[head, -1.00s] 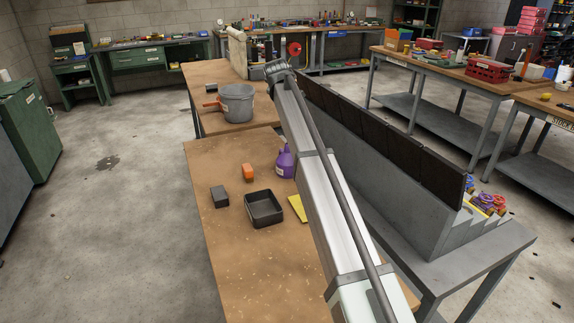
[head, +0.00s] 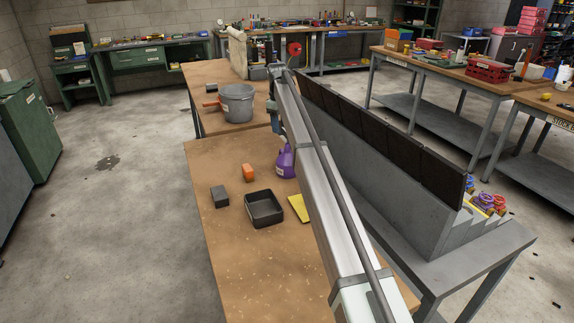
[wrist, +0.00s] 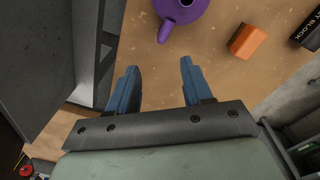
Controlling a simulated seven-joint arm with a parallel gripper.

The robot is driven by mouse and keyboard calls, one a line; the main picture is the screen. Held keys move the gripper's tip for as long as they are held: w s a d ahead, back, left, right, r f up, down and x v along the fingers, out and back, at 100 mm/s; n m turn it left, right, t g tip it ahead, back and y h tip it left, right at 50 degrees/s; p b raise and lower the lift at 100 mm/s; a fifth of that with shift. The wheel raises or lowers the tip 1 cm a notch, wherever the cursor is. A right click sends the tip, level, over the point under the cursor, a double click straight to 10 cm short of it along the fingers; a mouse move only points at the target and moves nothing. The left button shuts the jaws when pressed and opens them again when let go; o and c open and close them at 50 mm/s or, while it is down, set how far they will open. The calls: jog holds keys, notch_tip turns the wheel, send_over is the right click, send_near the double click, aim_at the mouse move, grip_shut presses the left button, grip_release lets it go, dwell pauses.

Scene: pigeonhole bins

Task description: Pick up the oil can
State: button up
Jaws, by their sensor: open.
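The oil can is a purple, round-bodied can (head: 286,162) standing on the brown bench, partly hidden behind my arm in the head view. In the wrist view the purple can (wrist: 178,10) is at the top edge, cut off by the frame, with its spout pointing down-left. My gripper (wrist: 158,76) has two blue fingers spread apart with bare bench between them. The can is beyond the fingertips and not between them. In the head view my gripper (head: 275,117) hangs above the bench past the can, and its fingertips are hard to make out.
An orange block (head: 248,172), a dark grey block (head: 219,196), a black tray (head: 263,208) and a yellow piece (head: 300,208) lie on the bench. The grey pigeonhole unit (head: 400,190) stands close on the right. A grey bucket (head: 238,103) is on the farther bench.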

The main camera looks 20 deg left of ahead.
aim_at(281, 151)
jog(key=f, duration=1.3)
jog(key=shift+w, duration=0.2)
jog(key=shift+c, duration=0.5)
grip_shut()
